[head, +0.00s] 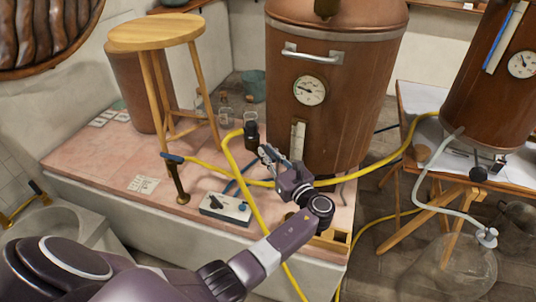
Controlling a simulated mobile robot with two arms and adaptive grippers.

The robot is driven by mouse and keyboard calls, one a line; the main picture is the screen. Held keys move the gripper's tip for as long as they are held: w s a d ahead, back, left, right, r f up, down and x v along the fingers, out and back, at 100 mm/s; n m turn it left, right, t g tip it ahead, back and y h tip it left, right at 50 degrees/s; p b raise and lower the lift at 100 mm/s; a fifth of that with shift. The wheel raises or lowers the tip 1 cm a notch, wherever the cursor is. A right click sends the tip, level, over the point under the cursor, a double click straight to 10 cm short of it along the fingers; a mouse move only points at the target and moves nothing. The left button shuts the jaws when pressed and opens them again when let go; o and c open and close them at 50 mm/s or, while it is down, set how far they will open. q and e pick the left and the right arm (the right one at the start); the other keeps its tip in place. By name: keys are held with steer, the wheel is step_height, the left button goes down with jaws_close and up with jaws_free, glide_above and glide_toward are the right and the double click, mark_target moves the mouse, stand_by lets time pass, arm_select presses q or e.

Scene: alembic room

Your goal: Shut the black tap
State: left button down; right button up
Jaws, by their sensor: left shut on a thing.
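My left gripper (266,155) is at the lower left front of the big brown vessel (335,120), above the pink-topped platform. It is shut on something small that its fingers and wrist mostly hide. I cannot tell its shape or whether it is the black tap. A dark upright piece (251,134) stands just behind and left of the fingertips, close to the yellow hose. A black knob-like fitting (479,173) is under the right-hand vessel, well away from the gripper. My right gripper is not in view.
Yellow hoses (238,172) cross the platform (120,170) beside my gripper. A wooden stool (157,35) stands at left. A control box (226,208) with knobs lies in front. A second brown vessel (490,110) and a glass flask (455,268) are at right.

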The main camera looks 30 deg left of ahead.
arm_select(q)
steer(key=c, duration=1.9)
jaws_free()
steer(key=shift+c, duration=0.2)
